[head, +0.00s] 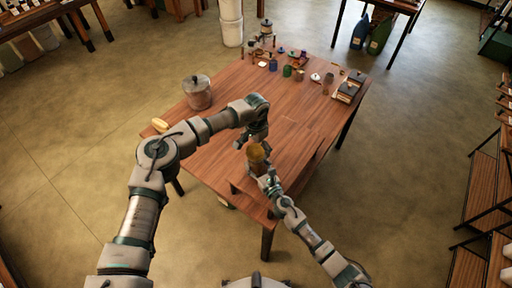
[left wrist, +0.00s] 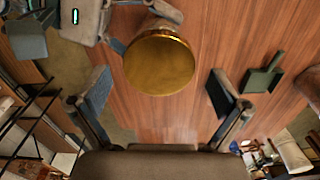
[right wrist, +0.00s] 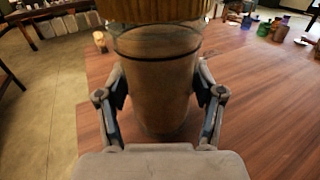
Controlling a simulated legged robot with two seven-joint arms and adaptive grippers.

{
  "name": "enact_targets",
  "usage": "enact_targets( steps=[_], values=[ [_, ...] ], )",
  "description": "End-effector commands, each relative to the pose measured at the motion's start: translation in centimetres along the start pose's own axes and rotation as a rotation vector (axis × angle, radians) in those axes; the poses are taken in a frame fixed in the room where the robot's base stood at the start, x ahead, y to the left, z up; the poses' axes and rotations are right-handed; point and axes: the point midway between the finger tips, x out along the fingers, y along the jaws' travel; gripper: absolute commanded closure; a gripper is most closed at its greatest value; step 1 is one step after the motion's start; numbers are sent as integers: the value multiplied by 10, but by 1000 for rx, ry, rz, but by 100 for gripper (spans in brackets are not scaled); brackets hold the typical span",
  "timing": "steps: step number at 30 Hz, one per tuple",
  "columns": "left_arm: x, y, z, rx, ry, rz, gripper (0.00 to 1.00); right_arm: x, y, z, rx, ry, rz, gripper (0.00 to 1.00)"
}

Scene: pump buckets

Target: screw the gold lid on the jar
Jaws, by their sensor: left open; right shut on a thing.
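The gold lid (head: 256,152) sits on top of the clear glass jar (right wrist: 155,85), at the front part of the wooden table. The lid's flat round top faces the camera in the left wrist view (left wrist: 159,62), and its ribbed edge shows in the right wrist view (right wrist: 160,10). I cannot tell how tightly it is screwed. My right gripper (right wrist: 160,90) is shut on the jar's sides, below the lid; the jar looks upright. My left gripper (head: 250,141) is open and empty, close to the lid, its fingers spread to either side and apart from it.
A large lidded glass jar (head: 197,92) stands on the table's left side, with a yellow object (head: 160,125) near the left edge. Several small containers (head: 288,71) and dark boxes (head: 349,88) fill the far end. The middle of the tabletop (head: 300,115) is clear.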

Motion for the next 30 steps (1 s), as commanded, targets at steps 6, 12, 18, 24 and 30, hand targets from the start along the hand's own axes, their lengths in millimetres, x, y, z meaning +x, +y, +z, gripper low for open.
enact_targets(
  steps=[6,12,18,24,30],
  values=[
    [-26,0,0,0,3,-1,0,0,0,0,0,0,0,100],
    [-43,0,0,0,0,0,0,0,0,0,0,0,0,100],
    [-43,0,0,0,0,0,4,0,0,0,0,-1,0,100],
    [-43,0,0,-105,1,0,4,0,0,0,0,-1,0,100],
    [-46,1,-1,-522,0,2,4,0,0,0,0,-1,0,100]
  ],
)
